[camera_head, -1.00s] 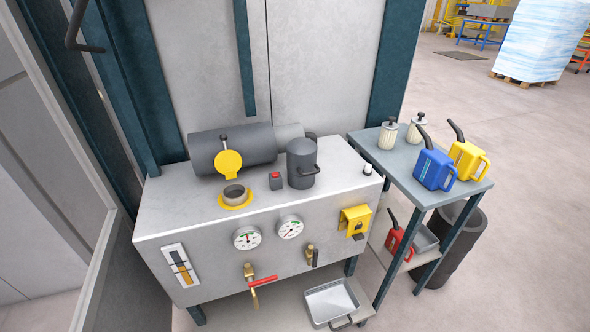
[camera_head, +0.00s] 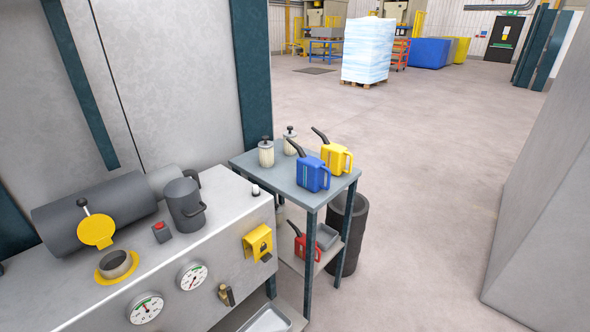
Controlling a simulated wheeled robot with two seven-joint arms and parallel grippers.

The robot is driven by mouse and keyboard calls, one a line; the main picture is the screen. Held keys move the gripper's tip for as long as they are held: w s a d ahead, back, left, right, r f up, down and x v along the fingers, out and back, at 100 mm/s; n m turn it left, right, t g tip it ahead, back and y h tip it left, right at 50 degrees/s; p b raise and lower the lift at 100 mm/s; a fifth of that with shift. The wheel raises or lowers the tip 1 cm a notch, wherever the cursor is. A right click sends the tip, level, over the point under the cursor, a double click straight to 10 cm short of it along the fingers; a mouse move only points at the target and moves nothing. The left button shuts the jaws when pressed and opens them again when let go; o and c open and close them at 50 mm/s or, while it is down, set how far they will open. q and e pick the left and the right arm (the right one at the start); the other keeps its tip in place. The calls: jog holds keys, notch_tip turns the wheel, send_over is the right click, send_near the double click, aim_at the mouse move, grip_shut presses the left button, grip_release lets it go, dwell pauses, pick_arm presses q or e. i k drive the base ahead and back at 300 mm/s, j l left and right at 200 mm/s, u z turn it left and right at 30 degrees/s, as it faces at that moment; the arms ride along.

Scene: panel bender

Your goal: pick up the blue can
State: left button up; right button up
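The blue can (camera_head: 312,174) has a black spout pointing up to the left and a handle on its right side. It stands upright on the top shelf of a small grey side table (camera_head: 287,184), near the table's front right part. A yellow can (camera_head: 336,158) of the same shape stands just behind it to the right. Neither of my grippers shows in the head view.
Two white-bodied bottles with dark tops (camera_head: 266,153) stand at the table's back left. A red can (camera_head: 305,246) is on the lower shelf. A dark bin (camera_head: 347,236) stands right of the table. The grey machine bench (camera_head: 218,239) adjoins it. Open floor (camera_head: 430,200) lies to the right.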

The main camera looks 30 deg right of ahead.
aim_at(311, 171)
jog(key=i+l, duration=0.1)
jog(key=l, duration=0.45)
jog(key=i+l, duration=0.1)
jog(key=l, duration=1.05)
jog(key=i, duration=0.05)
